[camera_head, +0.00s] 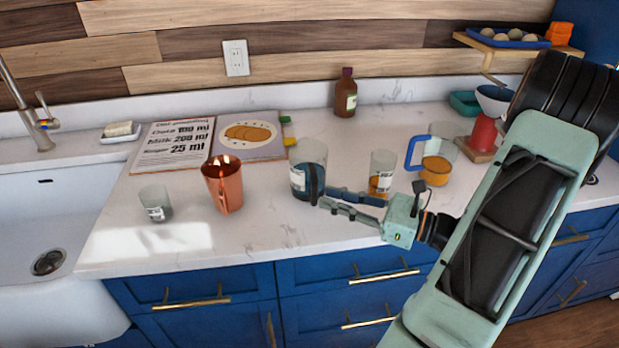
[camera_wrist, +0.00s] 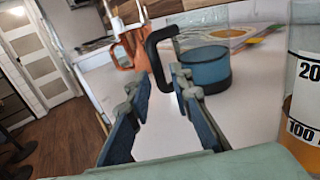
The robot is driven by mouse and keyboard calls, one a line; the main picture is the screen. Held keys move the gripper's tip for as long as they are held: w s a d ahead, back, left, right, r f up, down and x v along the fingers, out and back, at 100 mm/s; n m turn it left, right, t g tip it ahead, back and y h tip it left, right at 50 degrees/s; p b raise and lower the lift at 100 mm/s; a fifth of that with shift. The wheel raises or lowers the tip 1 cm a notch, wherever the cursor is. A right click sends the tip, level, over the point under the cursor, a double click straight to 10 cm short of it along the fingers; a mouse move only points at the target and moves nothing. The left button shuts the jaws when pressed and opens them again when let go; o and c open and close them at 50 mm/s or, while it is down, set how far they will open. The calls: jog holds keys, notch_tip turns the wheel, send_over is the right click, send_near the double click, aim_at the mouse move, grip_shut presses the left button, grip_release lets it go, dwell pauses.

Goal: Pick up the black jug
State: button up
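The black jug (camera_head: 309,160) is a clear glass jug with a black handle and dark blue liquid in it. It stands upright on the counter and also shows in the wrist view (camera_wrist: 208,68), its handle turned toward me. My gripper (camera_head: 324,197) is open, with its fingers low beside the handle. In the wrist view my gripper (camera_wrist: 161,75) has a finger on either side of the lower handle, with a gap visible. I cannot tell whether a finger touches it.
A copper jug (camera_head: 224,185) and a small glass (camera_head: 156,205) stand left. A beaker with orange liquid (camera_head: 382,173) stands close right of my fingers, and a blue-handled jug (camera_head: 438,168) beyond it. An open recipe book (camera_head: 180,145) and brown bottle (camera_head: 345,95) are behind.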

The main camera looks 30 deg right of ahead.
aim_at(314, 203)
jog(key=x, duration=0.4)
jog(key=shift+s+a+r, duration=0.1)
jog(key=shift+s+r, duration=0.1)
jog(key=shift+r, duration=0.05)
jog(key=shift+w+a, duration=0.3)
jog(key=shift+w, duration=0.15)
jog(key=shift+c, duration=0.6)
grip_shut()
